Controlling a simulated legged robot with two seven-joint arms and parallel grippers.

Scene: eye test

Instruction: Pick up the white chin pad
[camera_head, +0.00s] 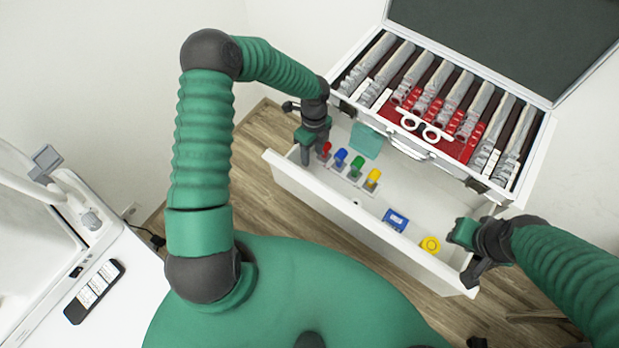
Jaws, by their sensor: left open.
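I cannot pick out a white chin pad with certainty. Several small white pieces lie on a black tray (93,290) on the white table at the left. My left gripper (316,150) is open and points down into the back left corner of the drawer, close beside a bottle with a red cap (326,149). Nothing shows held in it. My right gripper (466,258) is at the drawer's right end, beside a yellow ring-shaped item (430,245). Its jaw gap is unclear.
The open white drawer (330,203) also holds several colour-capped bottles, a teal item (366,141) and a blue box (396,220). An open lens case (432,165) with white trial frames (419,126) stands above it. A white instrument (75,200) stands at the left.

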